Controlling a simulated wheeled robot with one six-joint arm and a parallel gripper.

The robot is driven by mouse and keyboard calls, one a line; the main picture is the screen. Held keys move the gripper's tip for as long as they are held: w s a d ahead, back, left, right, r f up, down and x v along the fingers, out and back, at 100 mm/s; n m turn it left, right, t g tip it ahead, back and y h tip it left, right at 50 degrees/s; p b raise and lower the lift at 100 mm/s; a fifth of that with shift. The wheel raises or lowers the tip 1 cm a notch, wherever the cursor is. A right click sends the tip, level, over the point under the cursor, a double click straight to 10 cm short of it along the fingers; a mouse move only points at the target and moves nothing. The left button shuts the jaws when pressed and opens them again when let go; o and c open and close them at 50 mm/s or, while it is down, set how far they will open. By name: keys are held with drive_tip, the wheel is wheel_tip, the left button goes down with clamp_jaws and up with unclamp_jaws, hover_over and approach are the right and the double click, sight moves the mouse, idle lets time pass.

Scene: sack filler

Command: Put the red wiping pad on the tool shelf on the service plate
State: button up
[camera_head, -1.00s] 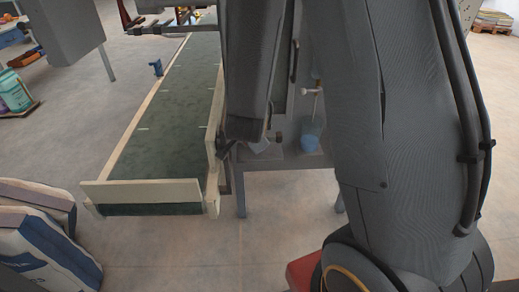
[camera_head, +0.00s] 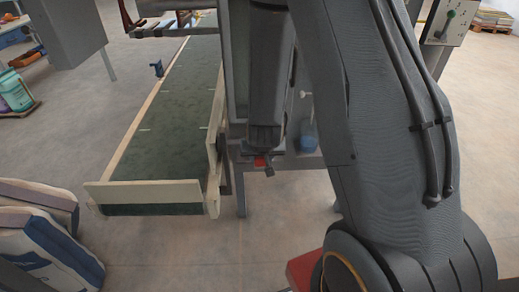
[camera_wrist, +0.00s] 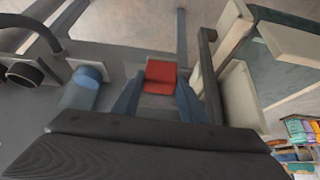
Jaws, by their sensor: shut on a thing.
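The red wiping pad (camera_wrist: 160,76) is between the two blue-grey fingers of my gripper (camera_wrist: 158,100) in the wrist view. My gripper is shut on it. In the head view a small red part of the pad (camera_head: 262,161) shows below the end of my arm, at my gripper (camera_head: 264,154). The pad is over or at a grey metal surface (camera_head: 308,161) beside the conveyor; I cannot tell whether it touches it. Whether this surface is the tool shelf or the service plate is not clear. My arm hides much of this area in the head view.
A blue container (camera_head: 308,137) stands on the grey surface, right of my gripper; it also shows in the wrist view (camera_wrist: 86,82). The green conveyor (camera_head: 165,115) with pale wooden edge boards (camera_head: 144,194) lies to the left. Filled sacks (camera_head: 45,235) are at lower left.

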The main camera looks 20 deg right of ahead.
drive_tip(key=w+d+p, duration=0.2)
drive_tip(key=w+d, duration=0.2)
drive_tip(key=w, duration=0.7)
drive_tip(key=shift+s+a+f+p, duration=0.15)
drive_tip(key=shift+f+p, duration=0.1)
drive_tip(key=shift+f, duration=1.4)
drive_tip(key=shift+s+a+f+p, duration=0.15)
drive_tip(key=shift+f+p, duration=0.1)
drive_tip(key=shift+f, duration=1.4)
drive_tip(key=shift+w, duration=0.25)
drive_tip(key=shift+w+d+f, duration=0.1)
drive_tip(key=shift+f, duration=0.1)
drive_tip(key=shift+f, duration=0.15)
drive_tip(key=o, duration=1.1)
